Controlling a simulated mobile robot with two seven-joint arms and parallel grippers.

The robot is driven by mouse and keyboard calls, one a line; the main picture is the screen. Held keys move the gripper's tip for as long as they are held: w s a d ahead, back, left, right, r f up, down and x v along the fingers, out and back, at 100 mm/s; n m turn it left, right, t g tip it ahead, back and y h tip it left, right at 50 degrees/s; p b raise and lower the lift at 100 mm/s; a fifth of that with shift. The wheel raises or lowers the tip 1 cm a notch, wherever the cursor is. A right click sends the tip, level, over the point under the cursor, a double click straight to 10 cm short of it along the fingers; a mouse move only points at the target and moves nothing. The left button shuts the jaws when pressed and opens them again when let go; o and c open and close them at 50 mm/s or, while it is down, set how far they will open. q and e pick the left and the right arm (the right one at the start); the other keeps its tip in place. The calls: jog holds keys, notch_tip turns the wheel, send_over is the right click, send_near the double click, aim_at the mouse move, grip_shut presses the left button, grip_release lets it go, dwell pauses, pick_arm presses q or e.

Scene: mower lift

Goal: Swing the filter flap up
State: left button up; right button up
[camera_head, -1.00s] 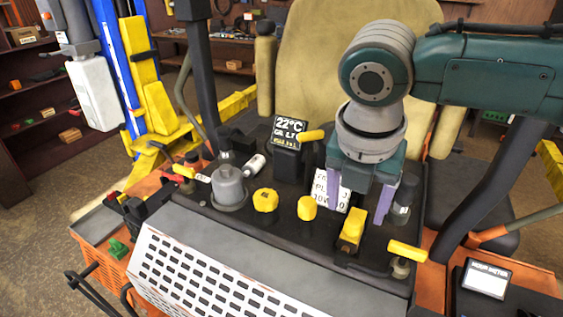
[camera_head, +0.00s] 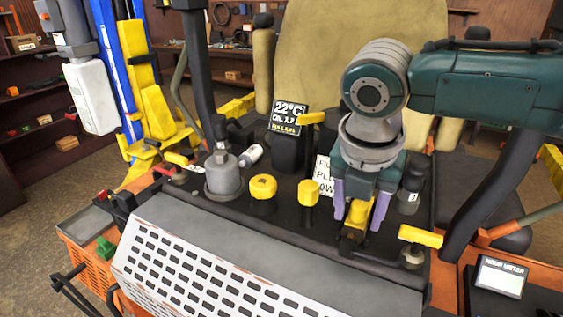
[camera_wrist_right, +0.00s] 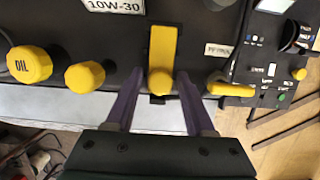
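A yellow flap-like piece (camera_head: 353,238), likely the filter flap, lies on the black deck of the mower. It also shows in the right wrist view (camera_wrist_right: 162,58) as a long yellow bar with a rounded near end. My right gripper (camera_head: 360,214) is above it and open, with one purple finger on each side. In the right wrist view the fingers (camera_wrist_right: 158,97) are spread around the bar's near end, with gaps on both sides. Whether the fingertips touch it lower down cannot be told. My left gripper is not in view.
Yellow caps (camera_head: 263,187) and (camera_head: 308,192) stand left of the flap, and a yellow-handled part (camera_head: 420,237) stands close on its right. A grey canister (camera_head: 223,176) is farther left. A white perforated panel (camera_head: 210,275) slopes down in front.

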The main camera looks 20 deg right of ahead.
jog(key=c, duration=0.5)
jog(key=shift+o, duration=0.2)
